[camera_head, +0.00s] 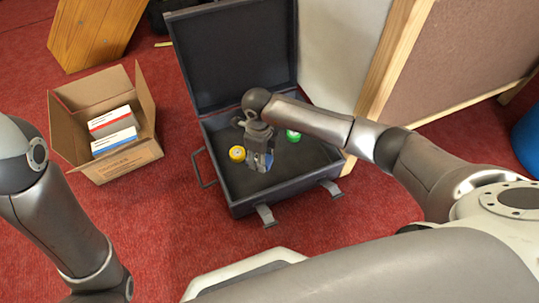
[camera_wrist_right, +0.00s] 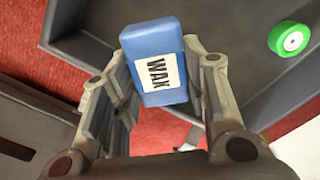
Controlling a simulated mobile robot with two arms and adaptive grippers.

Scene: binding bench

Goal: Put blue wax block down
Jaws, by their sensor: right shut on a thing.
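My right gripper (camera_head: 262,157) reaches over the open dark case (camera_head: 240,208) from the right, pointing down. It is shut on the blue wax block (camera_wrist_right: 153,55), which has a white label reading WAX. In the right wrist view the block sits between the two fingers of the right gripper (camera_wrist_right: 158,62). In the head view the gripper mostly hides the block. The block appears to be above the case floor; its exact height is hard to tell. My left arm shows at the left edge of the head view, but its gripper is out of view.
A yellow roll (camera_head: 237,153) and a green roll (camera_head: 293,136) lie in the case, either side of the gripper; the green one shows in the wrist view (camera_wrist_right: 290,39). A cardboard box (camera_head: 127,163) with two packs stands left. The case's raised lid (camera_head: 235,50) is behind.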

